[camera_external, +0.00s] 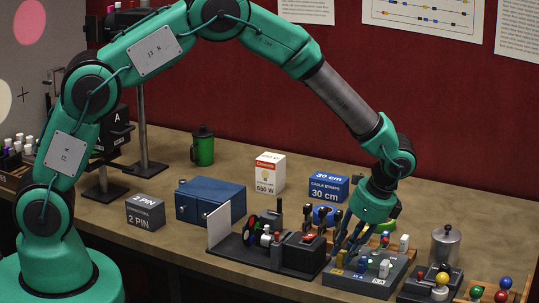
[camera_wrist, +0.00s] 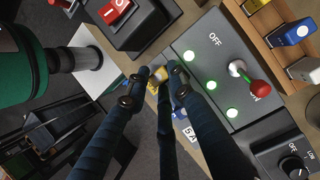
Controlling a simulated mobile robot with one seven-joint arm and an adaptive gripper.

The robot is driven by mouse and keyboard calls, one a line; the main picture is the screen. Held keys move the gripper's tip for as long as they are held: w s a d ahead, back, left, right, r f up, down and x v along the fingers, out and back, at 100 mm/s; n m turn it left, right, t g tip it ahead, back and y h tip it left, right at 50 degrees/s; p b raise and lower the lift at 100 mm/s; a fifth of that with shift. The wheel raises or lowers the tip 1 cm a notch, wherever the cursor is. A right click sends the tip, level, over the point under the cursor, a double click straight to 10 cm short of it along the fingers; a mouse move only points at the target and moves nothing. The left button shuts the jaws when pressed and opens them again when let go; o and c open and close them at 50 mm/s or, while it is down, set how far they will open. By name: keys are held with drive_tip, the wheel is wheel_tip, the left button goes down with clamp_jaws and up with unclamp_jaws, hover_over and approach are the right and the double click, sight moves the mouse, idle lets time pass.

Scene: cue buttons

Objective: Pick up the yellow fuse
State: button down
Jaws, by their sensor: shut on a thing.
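The yellow fuse (camera_wrist: 156,78) is small and sits between my gripper's fingertips (camera_wrist: 157,73) in the wrist view, partly hidden by the dark fingers. In the external view the yellow fuse (camera_external: 341,258) is at the left end of the grey fuse panel (camera_external: 345,281), under my gripper (camera_external: 345,247), which points down. The fingers are closed in on the fuse. I cannot tell whether the fuse is still seated in its slot or raised. A blue fuse (camera_external: 362,265) and a white fuse (camera_external: 384,268) are to its right.
A black box with a red switch (camera_external: 308,237) stands close on the left. The panel has green lights (camera_wrist: 211,85) and a red-knobbed lever (camera_wrist: 260,88). A wooden rack with coloured plugs (camera_wrist: 291,33) is beside it. A metal canister (camera_external: 445,246) stands at right.

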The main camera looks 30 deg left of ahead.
sight(345, 253)
drive_tip(key=shift+r, duration=0.9)
wheel_tip(345, 253, up, 2)
drive_tip(key=shift+s+a+r+p, duration=0.1)
drive_tip(key=shift+p, duration=0.2)
drive_tip(key=s+a+r, duration=0.1)
drive_tip(key=s+a, duration=0.9)
drive_tip(key=s, duration=0.2)
drive_tip(key=shift+a+p, duration=0.2)
drive_tip(key=shift+p, duration=0.2)
drive_tip(key=shift+r, duration=0.1)
